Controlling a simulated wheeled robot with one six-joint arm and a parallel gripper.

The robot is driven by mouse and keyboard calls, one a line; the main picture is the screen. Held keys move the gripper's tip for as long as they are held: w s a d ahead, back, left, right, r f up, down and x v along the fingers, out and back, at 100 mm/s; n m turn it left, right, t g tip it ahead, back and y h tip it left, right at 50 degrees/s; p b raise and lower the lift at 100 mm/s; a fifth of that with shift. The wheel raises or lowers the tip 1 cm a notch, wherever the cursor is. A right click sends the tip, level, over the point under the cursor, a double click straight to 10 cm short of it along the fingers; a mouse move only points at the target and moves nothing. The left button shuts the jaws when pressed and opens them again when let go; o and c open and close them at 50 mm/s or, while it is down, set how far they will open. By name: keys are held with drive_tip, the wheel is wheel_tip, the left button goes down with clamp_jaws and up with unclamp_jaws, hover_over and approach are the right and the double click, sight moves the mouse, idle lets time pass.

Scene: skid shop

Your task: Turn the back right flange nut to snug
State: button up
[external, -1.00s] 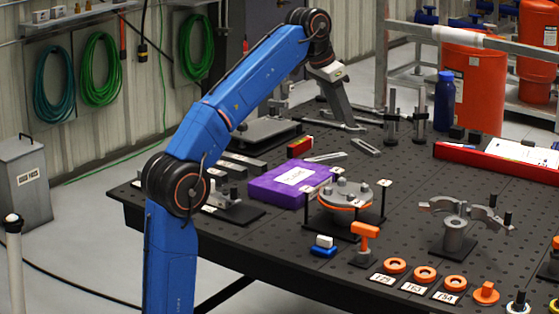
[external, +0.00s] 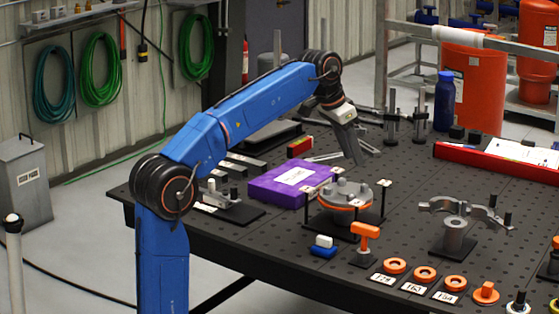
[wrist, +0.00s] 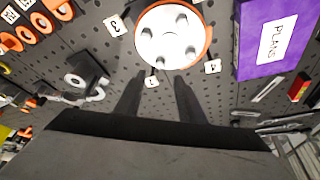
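The round grey flange (external: 345,193) with an orange ring stands on a black stand on the bench, with several nuts on its top. The back right flange nut (external: 365,189) sits near the flange's rim.
A purple box (external: 291,184) labelled PLANS lies left of the flange. An orange-handled tool (external: 366,240) and a blue-and-white block (external: 323,246) are in front. A grey clamp (external: 455,228) stands at the right. Upright posts (external: 391,120) stand behind my gripper.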

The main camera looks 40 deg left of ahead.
sight(364, 185)
drive_tip(key=x, duration=0.9)
drive_tip(key=shift+w+f, duration=0.1)
drive_tip(key=shift+f, duration=0.05)
drive_tip(key=shift+c, duration=0.6)
clamp_jaws()
